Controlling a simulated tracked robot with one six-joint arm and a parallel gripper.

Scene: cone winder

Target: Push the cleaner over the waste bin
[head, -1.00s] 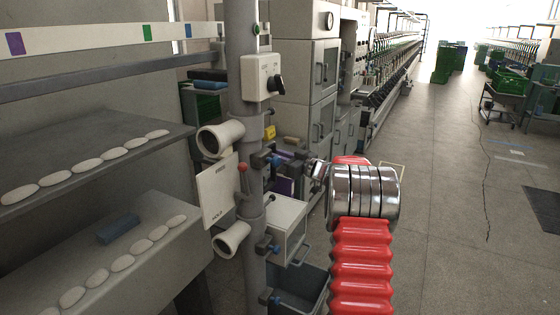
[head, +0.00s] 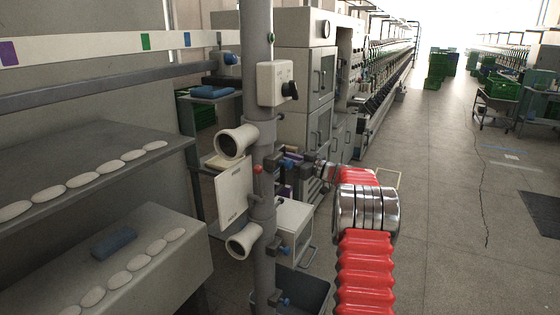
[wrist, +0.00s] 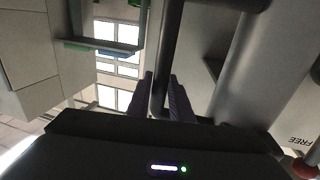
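The cleaner appears as a thick grey post (head: 259,205) with white trumpet nozzles (head: 238,141), a control box and a pale plate. The post also stands large at the right of the wrist view (wrist: 240,65). In the wrist view, my gripper (wrist: 162,98) has its dark fingers on either side of a thin dark bar (wrist: 168,45), which fills the gap between them and looks gripped. In the head view the fingers are mostly hidden beside the post. A dark open bin (head: 308,288), seemingly the waste bin, is low behind the post and partly hidden.
Grey shelves (head: 110,150) with white pads and a blue block (head: 113,243) are on the left. Cabinets (head: 305,80) and a long winding machine stand behind. Open floor (head: 440,210) lies to the right, with green crates (head: 440,67) farther back.

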